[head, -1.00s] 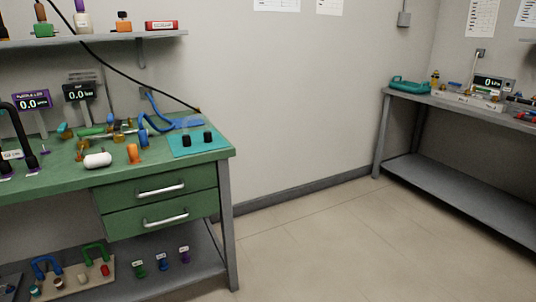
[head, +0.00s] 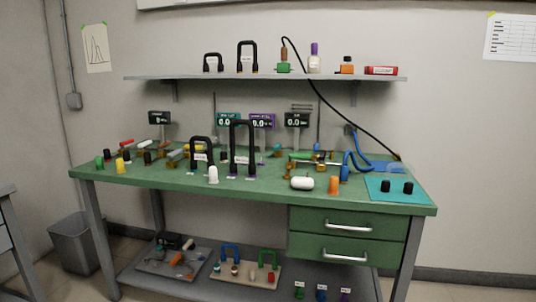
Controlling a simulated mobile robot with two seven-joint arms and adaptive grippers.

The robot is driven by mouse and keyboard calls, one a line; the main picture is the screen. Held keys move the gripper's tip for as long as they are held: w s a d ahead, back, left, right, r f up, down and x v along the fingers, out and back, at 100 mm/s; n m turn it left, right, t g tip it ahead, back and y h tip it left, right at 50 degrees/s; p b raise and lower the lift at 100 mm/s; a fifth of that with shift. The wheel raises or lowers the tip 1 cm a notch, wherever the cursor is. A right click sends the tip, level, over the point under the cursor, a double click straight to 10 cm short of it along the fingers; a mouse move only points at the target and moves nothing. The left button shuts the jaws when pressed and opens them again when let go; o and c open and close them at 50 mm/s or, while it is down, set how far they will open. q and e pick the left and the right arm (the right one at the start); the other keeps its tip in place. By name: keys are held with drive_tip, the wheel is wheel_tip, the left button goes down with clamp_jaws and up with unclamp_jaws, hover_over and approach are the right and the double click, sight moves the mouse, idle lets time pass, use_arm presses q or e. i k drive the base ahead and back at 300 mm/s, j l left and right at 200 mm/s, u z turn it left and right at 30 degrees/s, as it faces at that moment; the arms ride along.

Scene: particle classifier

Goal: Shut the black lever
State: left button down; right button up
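The green workbench (head: 300,183) fills the middle of the head view. Valve and pipe assemblies with small coloured handles stand on its top. Small dark parts stand at the left, one near the front left edge (head: 107,154) and one further right (head: 147,158). I cannot tell whether either is the black lever, or how a lever is set. Two tall black U-shaped handles stand mid-bench, a shorter one (head: 201,143) and a taller one (head: 243,125). Neither of my grippers is in view.
A teal mat (head: 398,197) with two black knobs lies at the bench's right end. A white rounded piece (head: 302,183) and an orange piece (head: 334,186) sit near the front edge. A wall shelf (head: 270,77) hangs above. A grey bin (head: 78,240) stands at left.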

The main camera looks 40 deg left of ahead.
sight(323, 155)
drive_tip(key=k+u, duration=0.1)
drive_tip(key=u, duration=0.7)
drive_tip(key=j+z, duration=0.35)
drive_tip(key=j, duration=1.75)
